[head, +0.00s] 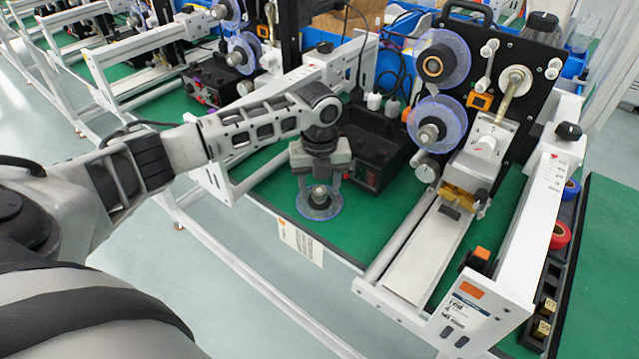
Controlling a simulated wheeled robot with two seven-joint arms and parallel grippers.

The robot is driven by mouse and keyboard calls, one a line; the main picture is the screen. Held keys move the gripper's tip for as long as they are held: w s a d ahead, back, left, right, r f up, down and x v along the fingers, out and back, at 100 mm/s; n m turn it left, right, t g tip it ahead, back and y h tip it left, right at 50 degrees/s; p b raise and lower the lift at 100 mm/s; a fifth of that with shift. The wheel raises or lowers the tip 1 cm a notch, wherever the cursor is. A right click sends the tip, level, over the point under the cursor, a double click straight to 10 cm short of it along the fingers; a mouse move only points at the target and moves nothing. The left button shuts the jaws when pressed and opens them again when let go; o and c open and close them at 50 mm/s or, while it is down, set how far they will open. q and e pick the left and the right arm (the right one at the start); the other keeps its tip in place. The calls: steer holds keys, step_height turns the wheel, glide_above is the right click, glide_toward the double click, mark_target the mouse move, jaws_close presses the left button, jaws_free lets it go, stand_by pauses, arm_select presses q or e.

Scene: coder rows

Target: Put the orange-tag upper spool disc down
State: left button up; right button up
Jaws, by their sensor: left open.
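A translucent blue spool disc (309,212) with a grey hub lies flat at the front edge of the green table top, below my left gripper. My left gripper (320,184) points down over it, open, with one finger on each side of the hub. I cannot tell whether the fingers touch the hub. The machine with the orange tag (472,290) stands to the right. Its black panel carries an upper blue disc (455,52) with a brown-orange core and a lower blue disc (452,112) with a grey hub. My right gripper is not in view.
A black control box (375,150) stands close behind my left gripper. White rails (410,240) of the machine run to its right. Blue and red tape rolls (560,236) lie in a dark tray at the right. More machines stand in a row at the upper left.

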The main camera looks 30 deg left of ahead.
mark_target(320, 190)
arm_select(q)
step_height(320, 190, up, 12)
steer(key=b, duration=0.1)
stand_by(0.4)
stand_by(0.4)
